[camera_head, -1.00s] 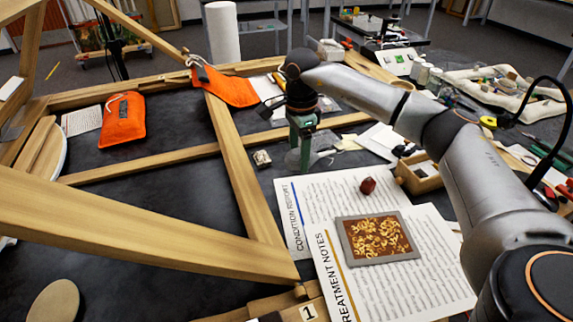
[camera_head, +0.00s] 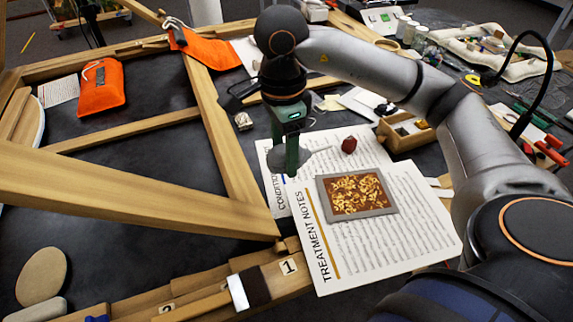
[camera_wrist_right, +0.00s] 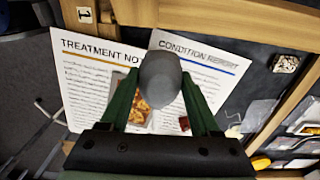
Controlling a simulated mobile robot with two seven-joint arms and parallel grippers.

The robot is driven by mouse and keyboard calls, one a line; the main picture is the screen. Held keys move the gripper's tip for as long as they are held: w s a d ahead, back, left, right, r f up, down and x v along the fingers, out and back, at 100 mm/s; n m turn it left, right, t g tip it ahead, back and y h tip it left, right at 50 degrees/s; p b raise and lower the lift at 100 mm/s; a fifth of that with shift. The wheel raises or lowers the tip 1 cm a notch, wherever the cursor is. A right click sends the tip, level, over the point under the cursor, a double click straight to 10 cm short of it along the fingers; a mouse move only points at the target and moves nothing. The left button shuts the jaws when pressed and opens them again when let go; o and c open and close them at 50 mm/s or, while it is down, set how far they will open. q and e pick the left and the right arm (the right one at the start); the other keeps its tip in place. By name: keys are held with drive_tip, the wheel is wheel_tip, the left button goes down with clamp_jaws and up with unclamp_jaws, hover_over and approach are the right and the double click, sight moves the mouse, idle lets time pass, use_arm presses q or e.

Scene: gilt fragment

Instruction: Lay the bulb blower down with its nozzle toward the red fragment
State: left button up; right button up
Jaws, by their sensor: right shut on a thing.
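The red fragment (camera_head: 349,145) is a small dark red lump on the printed sheets; it also shows in the right wrist view (camera_wrist_right: 184,123). My right gripper (camera_head: 291,157) points down, left of the fragment, shut on the grey bulb blower (camera_head: 258,161). In the right wrist view the blower's rounded grey bulb (camera_wrist_right: 160,80) sits between the fingers. A thin pale nozzle (camera_head: 319,151) sticks out to the right of the fingers, toward the red fragment. I cannot tell whether the blower touches the paper. My left gripper is out of view.
A grey-framed gilt fragment (camera_head: 358,195) lies on the treatment notes (camera_head: 330,277), in front of the red fragment. A wooden frame (camera_head: 222,150) spans the left. An orange pouch (camera_head: 98,88) lies within it. A compartment box (camera_head: 405,132) stands right of the red fragment.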

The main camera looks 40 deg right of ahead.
drive_tip(key=w+d+f, duration=0.1)
drive_tip(key=w+f, duration=0.1)
drive_tip(key=w+d+f+p, duration=0.1)
drive_tip(key=w+d+f, duration=0.1)
drive_tip(key=w+f, duration=0.1)
drive_tip(key=w+d+f, duration=0.1)
drive_tip(key=w+f, duration=0.2)
drive_tip(key=shift+w+d+f+p, duration=0.1)
drive_tip(key=shift+d+f+p, duration=0.15)
drive_tip(key=shift+p, duration=0.1)
drive_tip(key=shift+w+d+f, duration=0.25)
drive_tip(key=shift+w+f, duration=0.15)
drive_tip(key=shift+f, duration=0.3)
wheel_tip(320, 180, down, 2)
drive_tip(key=shift+f+p, duration=0.2)
drive_tip(key=shift+p, duration=0.2)
drive_tip(key=shift+f, duration=0.25)
drive_tip(key=shift+f, duration=0.1)
